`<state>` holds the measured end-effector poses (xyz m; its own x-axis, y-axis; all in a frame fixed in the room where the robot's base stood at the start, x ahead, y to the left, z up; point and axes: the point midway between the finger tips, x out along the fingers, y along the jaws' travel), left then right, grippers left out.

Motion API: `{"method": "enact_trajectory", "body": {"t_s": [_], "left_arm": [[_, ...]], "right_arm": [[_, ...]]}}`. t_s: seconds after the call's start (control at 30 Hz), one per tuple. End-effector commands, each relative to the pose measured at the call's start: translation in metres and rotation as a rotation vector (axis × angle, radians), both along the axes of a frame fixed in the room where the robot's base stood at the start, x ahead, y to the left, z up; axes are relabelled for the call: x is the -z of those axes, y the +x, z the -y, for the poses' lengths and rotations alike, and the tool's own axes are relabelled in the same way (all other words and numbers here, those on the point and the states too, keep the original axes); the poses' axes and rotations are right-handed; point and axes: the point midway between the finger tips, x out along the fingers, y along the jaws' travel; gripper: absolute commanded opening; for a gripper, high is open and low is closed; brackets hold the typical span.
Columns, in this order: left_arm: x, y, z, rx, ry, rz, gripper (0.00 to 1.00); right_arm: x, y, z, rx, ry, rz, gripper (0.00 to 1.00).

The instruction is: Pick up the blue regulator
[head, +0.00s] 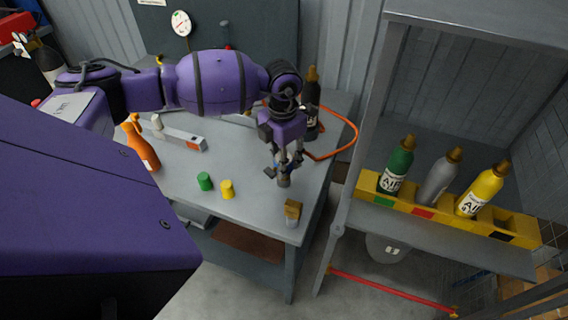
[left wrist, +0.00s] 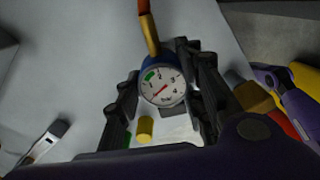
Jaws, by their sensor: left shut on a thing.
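The blue regulator (left wrist: 158,63) shows in the left wrist view with its round white dial facing the camera and a brass-coloured stem rising from it. It sits between the two dark fingers of my left gripper (left wrist: 163,92), which is shut on it. In the head view my left gripper (head: 283,166) points down over the right part of the grey workbench (head: 240,218). Only a small blue part of the regulator (head: 270,170) shows there, mostly hidden by the fingers. A short grey piece is right below the fingers; I cannot tell whether it touches the regulator.
Green cap (head: 205,181), yellow cap (head: 227,189) and a brass-topped piece (head: 292,212) stand near the bench front. Orange bottle (head: 143,147) is left; dark cylinder (head: 312,108) and orange hose (head: 350,140) are behind. A yellow rack (head: 425,208) holds green, grey and yellow bottles at right.

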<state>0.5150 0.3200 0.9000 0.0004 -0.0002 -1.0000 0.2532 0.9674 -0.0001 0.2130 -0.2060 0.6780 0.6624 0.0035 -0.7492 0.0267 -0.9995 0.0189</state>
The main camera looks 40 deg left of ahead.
Motion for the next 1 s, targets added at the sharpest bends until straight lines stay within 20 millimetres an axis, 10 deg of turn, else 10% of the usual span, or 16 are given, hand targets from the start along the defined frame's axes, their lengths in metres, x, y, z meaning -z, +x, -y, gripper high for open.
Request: {"method": "enact_trajectory", "body": {"t_s": [0.5, 1.0], "left_arm": [[-0.033, 0.000, -0.001, 0.002, 0.002, 0.003, 0.09], [-0.114, -0.102, -0.008, 0.001, 0.008, -0.001, 0.09]], "right_arm": [[0.008, -0.005, 0.000, 0.009, 0.001, -0.008, 0.60], [0.002, 0.002, 0.001, 0.009, 0.000, 0.006, 0.60]]}}
